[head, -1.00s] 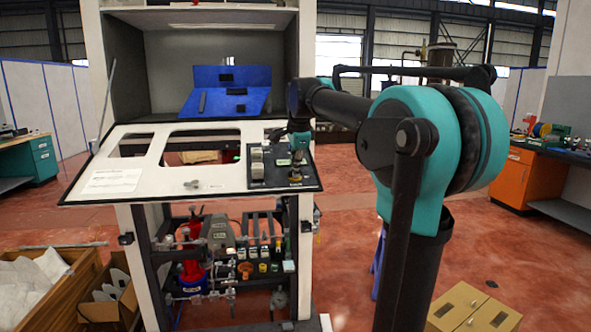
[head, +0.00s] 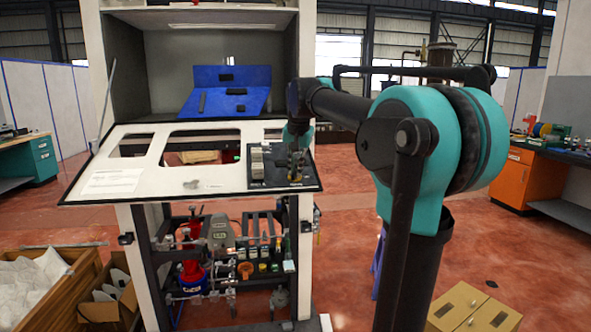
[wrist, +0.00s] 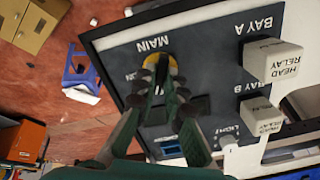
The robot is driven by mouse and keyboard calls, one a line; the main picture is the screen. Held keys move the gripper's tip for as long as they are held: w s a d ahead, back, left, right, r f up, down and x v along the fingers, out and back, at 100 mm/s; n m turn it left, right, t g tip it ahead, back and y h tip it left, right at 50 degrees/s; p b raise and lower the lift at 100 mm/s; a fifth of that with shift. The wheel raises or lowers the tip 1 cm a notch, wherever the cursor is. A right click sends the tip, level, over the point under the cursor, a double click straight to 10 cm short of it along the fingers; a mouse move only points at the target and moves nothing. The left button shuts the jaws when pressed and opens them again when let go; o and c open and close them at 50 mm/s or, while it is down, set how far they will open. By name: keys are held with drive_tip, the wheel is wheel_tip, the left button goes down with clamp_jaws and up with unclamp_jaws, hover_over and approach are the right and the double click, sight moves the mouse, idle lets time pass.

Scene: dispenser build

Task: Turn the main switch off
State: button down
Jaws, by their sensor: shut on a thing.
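The main switch (wrist: 151,61) sits under the MAIN label on the dark control plate (wrist: 210,65). Only part of its yellow and dark body shows between my fingertips. My gripper (wrist: 160,68) is shut on it, with the fingers reaching in from below in the wrist view. In the head view my gripper (head: 297,164) is at the right end of the sloped panel, and a yellow bit of the switch (head: 295,179) shows at its tip. The fingers hide most of the knob, so I cannot read its setting.
White relay blocks, one marked HEAD RELAY (wrist: 274,61) and a smaller one (wrist: 259,116), stand on the plate beside BAY A and BAY B. The white panel (head: 215,178) has cut-outs. A blue stand (head: 222,103) sits in the cabinet behind.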

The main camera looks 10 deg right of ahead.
drive_tip(key=n, duration=0.5)
drive_tip(key=shift+n, duration=0.4)
idle(0.3)
drive_tip(key=c, duration=1.6)
unclamp_jaws()
drive_tip(key=v, duration=1.2)
